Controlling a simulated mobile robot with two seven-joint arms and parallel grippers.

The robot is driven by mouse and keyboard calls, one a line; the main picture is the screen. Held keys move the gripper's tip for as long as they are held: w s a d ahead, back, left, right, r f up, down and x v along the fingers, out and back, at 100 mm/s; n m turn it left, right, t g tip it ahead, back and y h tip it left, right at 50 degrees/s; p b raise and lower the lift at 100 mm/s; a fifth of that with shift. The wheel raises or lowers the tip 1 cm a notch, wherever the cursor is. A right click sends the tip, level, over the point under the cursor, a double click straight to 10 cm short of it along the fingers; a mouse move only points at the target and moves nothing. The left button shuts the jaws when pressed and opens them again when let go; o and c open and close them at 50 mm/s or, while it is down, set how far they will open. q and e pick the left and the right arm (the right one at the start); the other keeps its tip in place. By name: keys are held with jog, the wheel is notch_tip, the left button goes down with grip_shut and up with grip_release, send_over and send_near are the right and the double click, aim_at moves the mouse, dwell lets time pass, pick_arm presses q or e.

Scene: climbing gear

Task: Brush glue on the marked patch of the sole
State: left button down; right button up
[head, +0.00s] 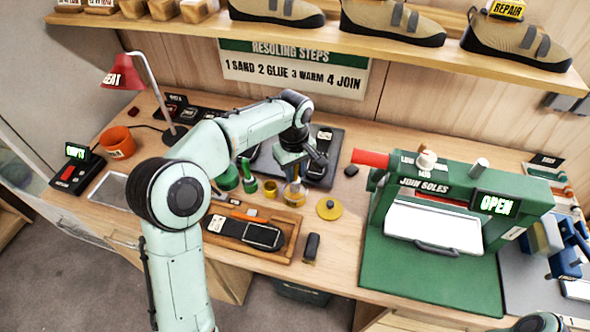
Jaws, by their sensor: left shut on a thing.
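My left gripper (293,177) points down near the middle of the bench, over an amber glue jar (295,196). It is shut on a thin upright thing, likely the brush, mostly hidden by the fingers; I cannot tell how far it reaches into the jar. A dark sole (262,236) with a grey patch at its right end lies on a wooden tray (280,257), in front of the jar. My right gripper is out of view.
A yellow disc (329,208) lies right of the jar, and a dark block (311,247) stands right of the tray. Green bottles (228,178) stand left of the gripper. A green press (440,205) reading OPEN stands right. A red lamp (119,72) stands left.

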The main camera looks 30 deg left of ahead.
pick_arm(q)
jog(key=shift+f, duration=0.5)
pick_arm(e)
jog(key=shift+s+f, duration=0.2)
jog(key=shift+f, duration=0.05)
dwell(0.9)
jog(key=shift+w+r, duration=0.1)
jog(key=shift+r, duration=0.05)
pick_arm(q)
jog(key=shift+r+p, duration=0.6)
jog(key=shift+r, duration=0.8)
jog(key=shift+r+p, duration=1)
jog(key=shift+r, duration=1.15)
jog(key=shift+f, duration=0.1)
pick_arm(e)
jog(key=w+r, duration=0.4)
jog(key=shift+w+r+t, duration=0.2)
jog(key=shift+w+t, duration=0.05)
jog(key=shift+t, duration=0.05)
pick_arm(q)
jog(key=shift+s, duration=0.1)
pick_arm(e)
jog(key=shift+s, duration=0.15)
